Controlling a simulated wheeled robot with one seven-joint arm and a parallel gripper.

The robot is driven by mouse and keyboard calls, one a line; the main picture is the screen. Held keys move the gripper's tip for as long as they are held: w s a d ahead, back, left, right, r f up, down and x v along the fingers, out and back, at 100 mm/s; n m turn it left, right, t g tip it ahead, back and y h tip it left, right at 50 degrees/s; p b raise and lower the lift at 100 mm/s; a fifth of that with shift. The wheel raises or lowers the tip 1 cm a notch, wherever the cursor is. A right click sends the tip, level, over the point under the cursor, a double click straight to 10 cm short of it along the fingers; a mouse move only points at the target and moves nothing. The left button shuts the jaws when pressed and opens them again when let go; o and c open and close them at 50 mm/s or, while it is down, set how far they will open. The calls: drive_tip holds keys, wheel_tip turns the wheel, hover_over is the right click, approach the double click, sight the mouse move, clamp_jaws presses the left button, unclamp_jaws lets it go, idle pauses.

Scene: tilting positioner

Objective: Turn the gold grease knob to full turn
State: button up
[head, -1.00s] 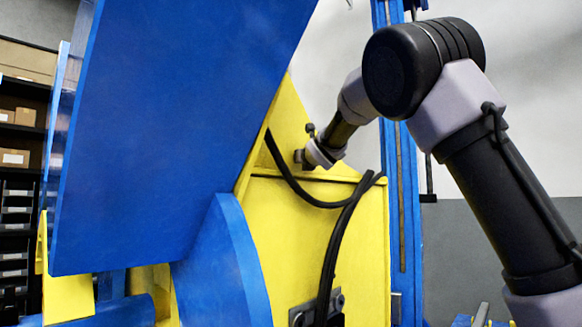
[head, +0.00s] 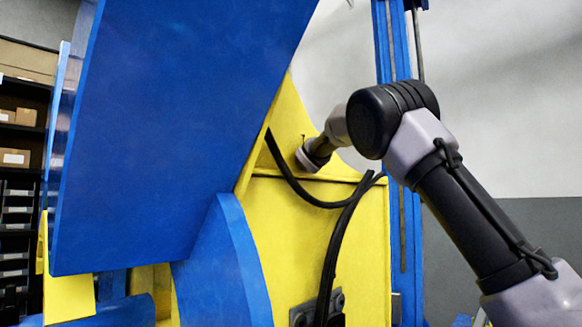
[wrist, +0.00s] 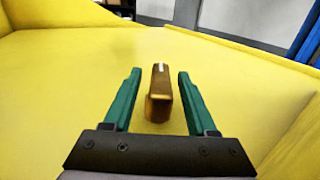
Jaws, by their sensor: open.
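The gold grease knob (wrist: 160,95) shows in the wrist view as an upright brass-coloured block with a white mark on its top end, on the yellow face (wrist: 60,90) of the positioner. My gripper (wrist: 157,74) has its two green fingers open, one on each side of the knob, with a gap on both sides. How deep the fingertips reach around the knob is hard to tell. In the head view my wrist (head: 312,155) is at the upper part of the yellow body (head: 290,235); the fingers and the knob are hidden there.
A big tilted blue plate (head: 170,130) stands to the left of my arm. Black hoses (head: 335,240) hang on the yellow body just below my wrist. A blue column (head: 400,240) rises behind my arm. Shelves with boxes (head: 15,150) are at the far left.

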drive_tip(key=shift+c, duration=0.3)
clamp_jaws()
drive_tip(key=shift+a+m+t+h, duration=0.2)
drive_tip(key=shift+m+t+h, duration=0.1)
drive_tip(key=shift+m+h, duration=0.3)
drive_tip(key=shift+d+m+h, duration=0.1)
drive_tip(key=shift+m+h, duration=1.15)
drive_tip(key=shift+h, duration=0.85)
drive_tip(key=shift+d+m+h, duration=0.1)
drive_tip(key=shift+m+h, duration=1.15)
drive_tip(key=shift+h, duration=0.85)
drive_tip(key=shift+o, duration=0.3)
unclamp_jaws()
